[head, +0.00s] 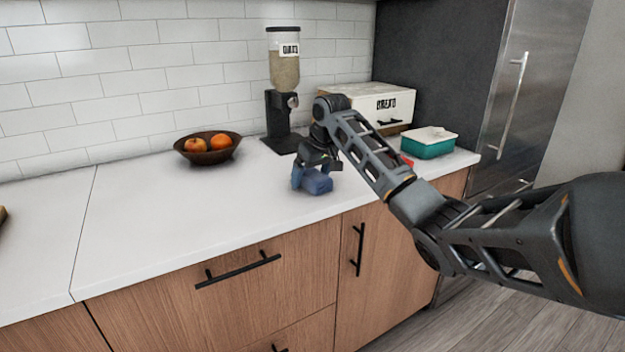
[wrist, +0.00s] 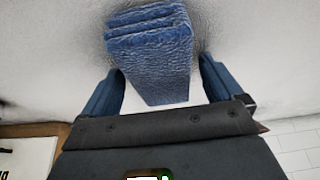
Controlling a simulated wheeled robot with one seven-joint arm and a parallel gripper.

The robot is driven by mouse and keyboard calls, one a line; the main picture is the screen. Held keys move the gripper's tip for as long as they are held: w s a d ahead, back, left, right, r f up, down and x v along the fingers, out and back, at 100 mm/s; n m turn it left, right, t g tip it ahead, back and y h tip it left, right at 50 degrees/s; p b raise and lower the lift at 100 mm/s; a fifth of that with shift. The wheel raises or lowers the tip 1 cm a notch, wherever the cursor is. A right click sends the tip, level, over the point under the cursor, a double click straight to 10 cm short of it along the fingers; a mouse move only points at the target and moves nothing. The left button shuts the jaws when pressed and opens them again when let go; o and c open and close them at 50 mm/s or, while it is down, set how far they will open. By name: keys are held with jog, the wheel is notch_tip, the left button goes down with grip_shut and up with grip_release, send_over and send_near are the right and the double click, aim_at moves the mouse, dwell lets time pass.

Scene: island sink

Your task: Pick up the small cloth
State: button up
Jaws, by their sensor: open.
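The small cloth (wrist: 150,60) is blue, textured and folded in layers. In the wrist view it lies at the top middle, on the white counter. My gripper (wrist: 160,88) is open, with one blue-grey finger on each side of the cloth's near part. A gap shows between the cloth and the right finger; the left finger is very close to it. In the head view the cloth (head: 317,182) sits on the counter under my gripper (head: 306,180), which partly hides it.
A dark bowl of fruit (head: 207,158) stands to the left. Behind are an oats dispenser (head: 282,125) and a white bread box (head: 385,105). A teal container (head: 430,148) and a small red thing (head: 407,161) are to the right. The counter (head: 150,220) at front left is clear.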

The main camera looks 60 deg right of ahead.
aim_at(314, 171)
jog(key=c, duration=1)
jog(key=shift+c, duration=0.2)
jog(key=r, duration=0.4)
jog(key=shift+s+d+r+b, duration=0.2)
jog(key=shift+s+r+b, duration=0.1)
jog(key=shift+s+r, duration=0.05)
jog(key=s+d+r, duration=0.4)
jog(key=s+r, duration=0.2)
jog(key=s, duration=0.4)
jog(key=shift+r+b, duration=0.25)
jog(key=shift+b, duration=0.05)
